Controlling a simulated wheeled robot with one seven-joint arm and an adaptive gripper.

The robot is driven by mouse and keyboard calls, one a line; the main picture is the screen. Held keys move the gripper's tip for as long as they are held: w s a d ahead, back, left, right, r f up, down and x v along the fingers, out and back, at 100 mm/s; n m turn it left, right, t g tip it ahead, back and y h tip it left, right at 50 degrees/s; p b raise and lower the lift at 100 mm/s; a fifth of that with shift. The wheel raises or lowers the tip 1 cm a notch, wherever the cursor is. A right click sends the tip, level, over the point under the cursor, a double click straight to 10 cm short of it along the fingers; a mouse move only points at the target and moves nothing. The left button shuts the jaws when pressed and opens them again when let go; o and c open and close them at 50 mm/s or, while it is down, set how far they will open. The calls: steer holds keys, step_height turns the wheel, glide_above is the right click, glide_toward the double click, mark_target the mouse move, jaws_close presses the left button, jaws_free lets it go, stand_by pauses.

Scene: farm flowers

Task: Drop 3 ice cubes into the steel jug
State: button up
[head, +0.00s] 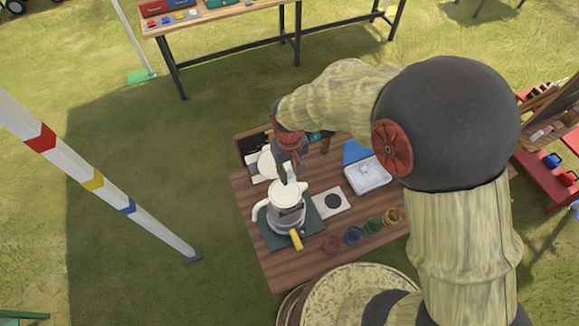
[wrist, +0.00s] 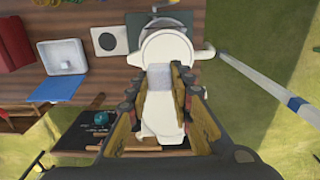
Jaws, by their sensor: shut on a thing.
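My gripper (wrist: 160,82) is shut on a pale, translucent ice cube (wrist: 158,77). In the head view my gripper (head: 287,176) points down over a pale-topped jug with a grey body (head: 289,214), which stands on a dark pad. This looks like the steel jug. In the wrist view the jug's round top (wrist: 168,46) lies just beyond the held cube, partly covered by it and the fingers. The inside of the jug is hidden. A white tray (head: 382,183) holds a small clump of pale ice, also visible in the wrist view (wrist: 65,66).
A second white vessel (head: 264,165) stands behind the jug, close to my gripper. A yellow handle (head: 296,240) sticks out in front of the jug.

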mark_target(290, 173)
steer(key=shift+f+b, duration=1.7)
steer(key=shift+f, duration=1.35)
steer(key=o, duration=1)
steer(key=shift+c, duration=0.2)
step_height(290, 173, up, 12)
